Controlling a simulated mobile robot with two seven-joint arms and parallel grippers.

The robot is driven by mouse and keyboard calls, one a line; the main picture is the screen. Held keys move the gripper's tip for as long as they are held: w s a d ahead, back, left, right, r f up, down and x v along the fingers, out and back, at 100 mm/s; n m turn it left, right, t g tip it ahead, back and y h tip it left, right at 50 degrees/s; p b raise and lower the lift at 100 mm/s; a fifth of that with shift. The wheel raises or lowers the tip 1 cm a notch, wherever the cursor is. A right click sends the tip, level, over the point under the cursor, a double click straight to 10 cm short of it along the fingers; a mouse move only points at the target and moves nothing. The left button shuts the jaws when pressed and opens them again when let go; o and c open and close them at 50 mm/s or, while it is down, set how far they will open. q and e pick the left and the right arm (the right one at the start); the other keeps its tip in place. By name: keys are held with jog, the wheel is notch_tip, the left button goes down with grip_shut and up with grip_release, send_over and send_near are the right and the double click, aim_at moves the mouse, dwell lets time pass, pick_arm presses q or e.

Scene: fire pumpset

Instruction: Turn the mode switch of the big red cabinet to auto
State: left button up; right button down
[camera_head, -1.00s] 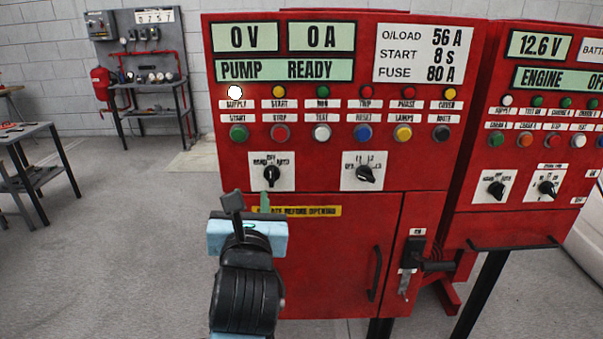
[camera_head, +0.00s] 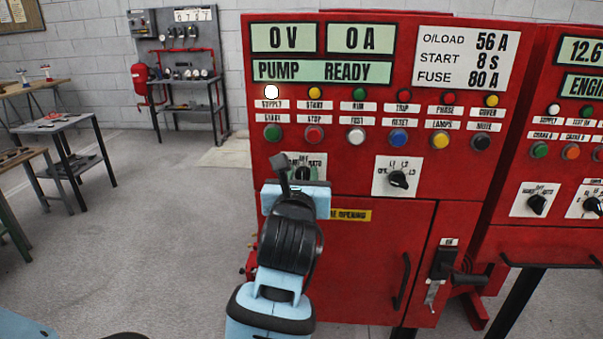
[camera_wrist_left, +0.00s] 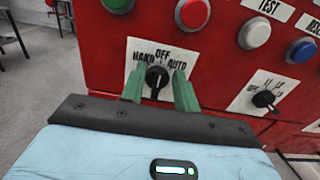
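The big red cabinet (camera_head: 340,270) stands in front of me. Its mode switch (camera_wrist_left: 157,77) is a black knob on a white plate marked HAND, OFF and AUTO; its pointer is roughly up, at OFF. In the head view the plate (camera_head: 318,160) is partly covered by my left gripper (camera_head: 303,174). In the left wrist view the green fingers of my left gripper (camera_wrist_left: 159,92) are apart, one on each side of the knob, with gaps visible. I cannot tell how deep they reach around it. My right gripper is not in view.
A second black selector switch (camera_head: 398,179) sits right of the mode switch. A row of coloured buttons (camera_head: 356,135) is just above. A door handle (camera_head: 402,280) and a lever (camera_head: 445,265) are lower right. Another red cabinet (camera_head: 550,235) stands at the right. Open floor lies left.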

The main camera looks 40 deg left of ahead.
pick_arm(q)
jog(key=shift+w+a, duration=0.2)
jog(key=shift+w, duration=0.1)
jog(key=c, duration=0.6)
jog(key=shift+r+m+p, duration=0.1)
jog(key=shift+m+p, duration=0.2)
jog(key=shift+p, duration=0.1)
jog(key=shift+c, duration=0.2)
jog(key=m+p, duration=0.5)
jog(key=d+m+p, duration=0.1)
jog(key=m+p, duration=0.1)
jog(key=p, duration=0.1)
jog(key=shift+w+m, duration=0.25)
jog(key=shift+m, duration=0.05)
jog(key=shift+m+p, duration=0.3)
jog(key=shift+p, duration=0.2)
jog(key=shift+f, duration=0.25)
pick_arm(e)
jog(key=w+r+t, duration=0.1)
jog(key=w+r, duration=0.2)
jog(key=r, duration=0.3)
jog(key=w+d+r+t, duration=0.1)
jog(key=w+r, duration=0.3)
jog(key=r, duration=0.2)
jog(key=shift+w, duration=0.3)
pick_arm(q)
jog(key=shift+f, duration=0.15)
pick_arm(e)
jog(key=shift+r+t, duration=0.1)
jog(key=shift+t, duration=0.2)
